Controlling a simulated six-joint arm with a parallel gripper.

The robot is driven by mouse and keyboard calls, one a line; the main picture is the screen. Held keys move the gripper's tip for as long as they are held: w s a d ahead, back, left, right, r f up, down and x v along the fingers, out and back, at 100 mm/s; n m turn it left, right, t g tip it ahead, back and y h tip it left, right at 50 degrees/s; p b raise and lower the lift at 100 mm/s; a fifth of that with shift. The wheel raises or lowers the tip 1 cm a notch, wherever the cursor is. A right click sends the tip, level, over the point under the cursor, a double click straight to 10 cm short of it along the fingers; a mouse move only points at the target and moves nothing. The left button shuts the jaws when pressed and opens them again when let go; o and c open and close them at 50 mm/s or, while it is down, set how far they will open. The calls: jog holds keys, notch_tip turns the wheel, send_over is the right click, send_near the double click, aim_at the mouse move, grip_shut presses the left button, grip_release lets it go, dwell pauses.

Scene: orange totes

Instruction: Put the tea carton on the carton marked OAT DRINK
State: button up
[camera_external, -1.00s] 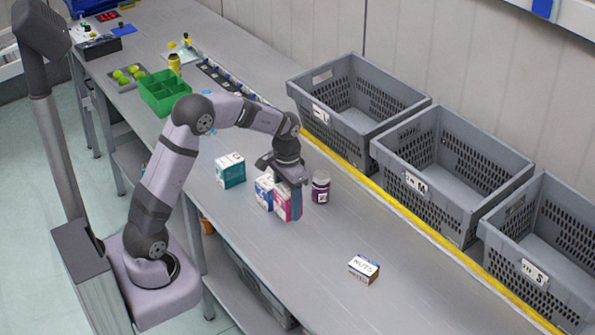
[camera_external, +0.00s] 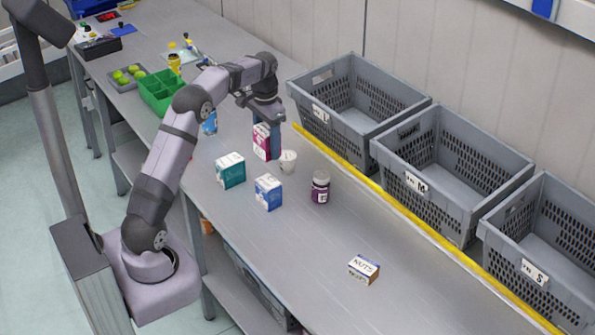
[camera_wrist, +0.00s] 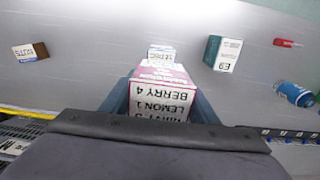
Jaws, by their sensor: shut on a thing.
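My gripper (camera_external: 268,138) is shut on a pink-and-white carton (camera_external: 260,143), with a finger on each side of it. In the wrist view the pink carton (camera_wrist: 158,92) shows the words BERRY, LEMON and a partly hidden third line; I cannot read the word tea on it. A blue-and-white carton (camera_external: 268,193) stands on the table, and part of it shows beyond the held carton in the wrist view (camera_wrist: 160,52). A teal-and-white carton (camera_external: 230,171) stands to its left. I cannot read OAT DRINK on either. Whether the held carton touches the table is unclear.
A white cup (camera_external: 288,161) stands just right of the held carton. A dark purple jar (camera_external: 320,188) and a NUTS box (camera_external: 363,269) stand farther right. Grey crates (camera_external: 408,184) line the far side.

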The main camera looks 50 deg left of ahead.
aim_at(268, 181)
jog(key=shift+a+f+p, duration=0.1)
jog(key=shift+f+p, duration=1.55)
jog(key=shift+f, duration=3.25)
jog(key=shift+f, duration=0.1)
jog(key=shift+f, duration=0.15)
jog(key=o, duration=1.2)
notch_tip(268, 181, up, 12)
jog(key=b, duration=0.3)
jog(key=shift+r, duration=0.25)
